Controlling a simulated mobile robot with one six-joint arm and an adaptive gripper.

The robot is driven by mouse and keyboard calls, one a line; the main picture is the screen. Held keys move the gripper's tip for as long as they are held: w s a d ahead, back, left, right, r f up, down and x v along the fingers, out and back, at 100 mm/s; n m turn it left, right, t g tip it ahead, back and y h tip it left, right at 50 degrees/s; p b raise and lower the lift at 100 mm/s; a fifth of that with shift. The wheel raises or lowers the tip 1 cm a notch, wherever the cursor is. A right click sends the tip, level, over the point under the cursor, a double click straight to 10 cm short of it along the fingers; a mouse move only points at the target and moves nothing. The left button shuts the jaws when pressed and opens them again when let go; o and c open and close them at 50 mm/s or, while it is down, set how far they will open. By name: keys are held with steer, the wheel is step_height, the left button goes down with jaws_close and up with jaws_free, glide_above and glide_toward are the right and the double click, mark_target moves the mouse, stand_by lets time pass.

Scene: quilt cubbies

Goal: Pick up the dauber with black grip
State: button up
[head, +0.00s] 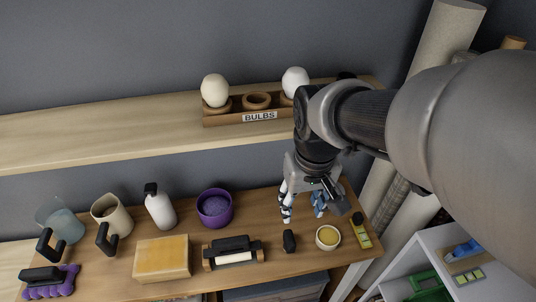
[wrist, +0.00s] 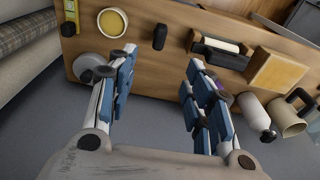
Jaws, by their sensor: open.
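A small upright black piece (head: 289,240) stands on the wooden shelf near its front edge. It also shows in the wrist view (wrist: 160,37); it may be the dauber with black grip, but its underside is hidden. My gripper (head: 303,212) points down above the shelf, behind the black piece. In the wrist view my gripper (wrist: 158,75) is open and empty, its blue-padded fingers wide apart, with the black piece beyond the tips and between their lines. A pale round item (wrist: 88,64) lies beside the left finger, partly covered by it.
A yellow-filled cup (head: 328,237) and a yellow level-like tool (head: 361,231) stand right of the black piece. A black-handled block (head: 233,250), yellow pad (head: 162,258), purple bowl (head: 214,207) and white bottle (head: 160,209) stand left. The bulb shelf (head: 130,135) lies above.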

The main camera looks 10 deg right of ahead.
steer(key=g, duration=0.1)
glide_toward(290, 237)
step_height(290, 237, down, 6)
steer(key=b, duration=0.4)
steer(key=shift+w+d+r, duration=0.15)
step_height(290, 237, down, 5)
steer(key=b, duration=0.3)
steer(key=shift+c, duration=0.4)
jaws_close()
steer(key=shift+r, duration=0.1)
